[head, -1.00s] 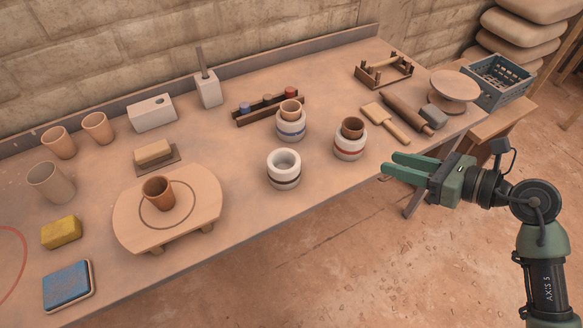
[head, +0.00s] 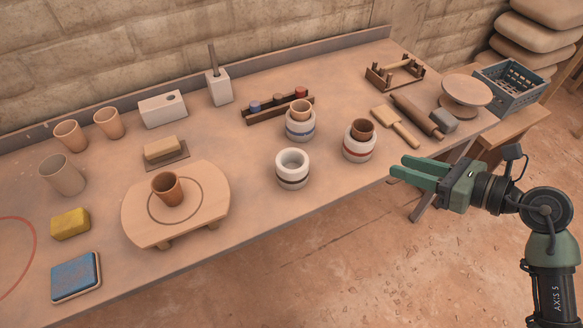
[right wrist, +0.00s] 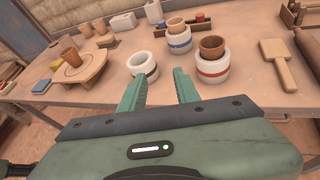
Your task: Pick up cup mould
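Three white ring-shaped moulds stand on the bench. The one with a dark band (head: 292,181) is empty and nearest the front edge. The blue-banded mould (head: 300,130) and the red-banded mould (head: 358,150) each have a brown clay cup (head: 363,129) in them. My right gripper (head: 397,169) is open and empty, off the bench's front edge, right of the red-banded mould. In the right wrist view, its two green fingers (right wrist: 158,90) stand apart, with the dark-banded mould (right wrist: 142,75) ahead to the left and the red-banded mould (right wrist: 212,77) to the right. My left gripper is out of view.
A round board (head: 218,207) on feet holds a cup at left. A wooden paddle (head: 402,132), a rolling pin (head: 416,115) and a turntable (head: 467,88) lie right of the moulds. A blue-grey crate (head: 535,88) stands at far right. Bench front before the moulds is clear.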

